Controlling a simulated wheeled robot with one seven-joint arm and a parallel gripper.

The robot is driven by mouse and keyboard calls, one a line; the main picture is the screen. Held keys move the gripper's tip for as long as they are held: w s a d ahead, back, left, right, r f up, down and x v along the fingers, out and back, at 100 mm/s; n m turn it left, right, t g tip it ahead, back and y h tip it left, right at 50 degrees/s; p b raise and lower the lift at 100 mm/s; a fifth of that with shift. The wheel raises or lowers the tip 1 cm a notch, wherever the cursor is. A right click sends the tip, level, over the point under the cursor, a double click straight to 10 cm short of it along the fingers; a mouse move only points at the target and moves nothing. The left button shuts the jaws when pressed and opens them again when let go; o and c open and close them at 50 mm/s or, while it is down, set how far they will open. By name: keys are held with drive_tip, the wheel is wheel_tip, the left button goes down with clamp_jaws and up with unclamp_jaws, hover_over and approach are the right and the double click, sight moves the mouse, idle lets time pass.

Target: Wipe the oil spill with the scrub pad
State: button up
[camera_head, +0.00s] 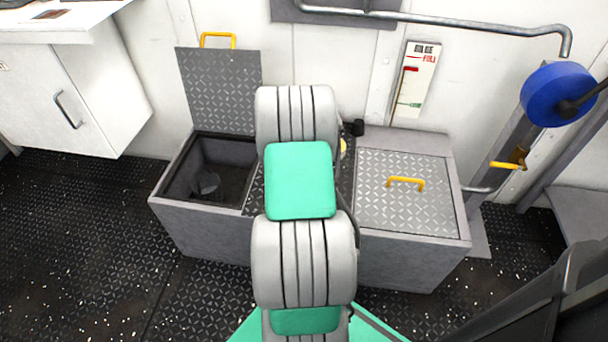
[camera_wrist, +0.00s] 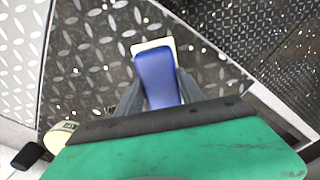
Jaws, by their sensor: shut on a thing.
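The scrub pad (camera_wrist: 158,78), blue with a cream edge at its far end, is between the grey fingers of my gripper (camera_wrist: 157,98) in the wrist view. The gripper is shut on it. The pad is over the dark middle panel (camera_wrist: 100,80) of the bench; I cannot tell whether it touches the surface. I cannot clearly tell an oil spill from the dark, speckled panel. In the head view my arm hides the gripper, the pad and most of this panel.
An open bin (camera_head: 207,172) with a raised lid (camera_head: 220,90) is left of the middle panel. A closed hatch (camera_head: 405,205) with a yellow handle (camera_head: 405,183) is right. A black object (camera_head: 357,127) and a round labelled item (camera_wrist: 60,134) stand near the panel.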

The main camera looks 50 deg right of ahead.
drive_tip(key=shift+d+r+p, duration=0.1)
drive_tip(key=shift+r+p, duration=2.35)
drive_tip(key=shift+r, duration=1.35)
